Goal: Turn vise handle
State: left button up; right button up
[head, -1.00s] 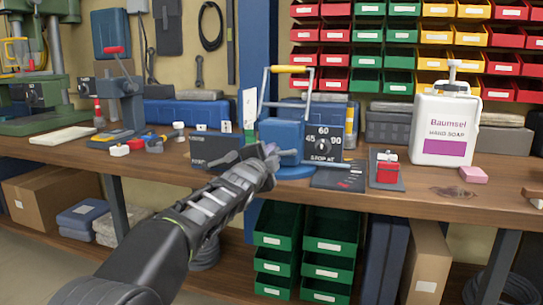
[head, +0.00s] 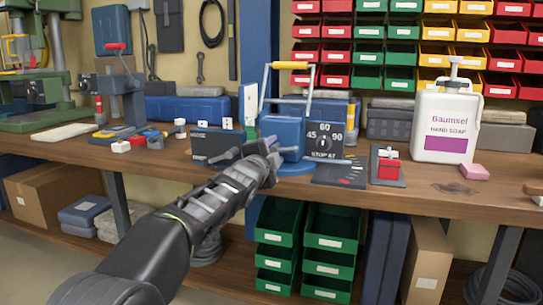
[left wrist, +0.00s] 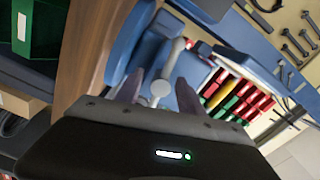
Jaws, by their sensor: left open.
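A blue vise (head: 282,134) stands on the wooden bench, on a round blue base. A grey frame with a yellow grip (head: 290,65) rises above it. A dial plate marked 45, 60, 90 and "STOP AT" (head: 325,139) is at its right. My left gripper (head: 270,149) is open at the front of the vise and partly covers it. In the left wrist view, a grey rod with a round end (left wrist: 159,89) shows between the open fingers, apparently part of the vise handle. I cannot tell if the fingers touch it. My right gripper is not in view.
A white soap bottle (head: 446,125) and a pink block (head: 474,172) stand at the right. A red item on a dark plate (head: 388,166) lies nearer. A blue-grey tool with a red handle (head: 120,88) stands at the left. Green drawers (head: 333,225) sit below the bench.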

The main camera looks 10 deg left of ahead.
pick_arm(q)
jog(key=s+b, duration=0.3)
jog(key=s, duration=0.4)
jog(key=shift+s+a, duration=0.2)
jog(key=shift+s, duration=0.15)
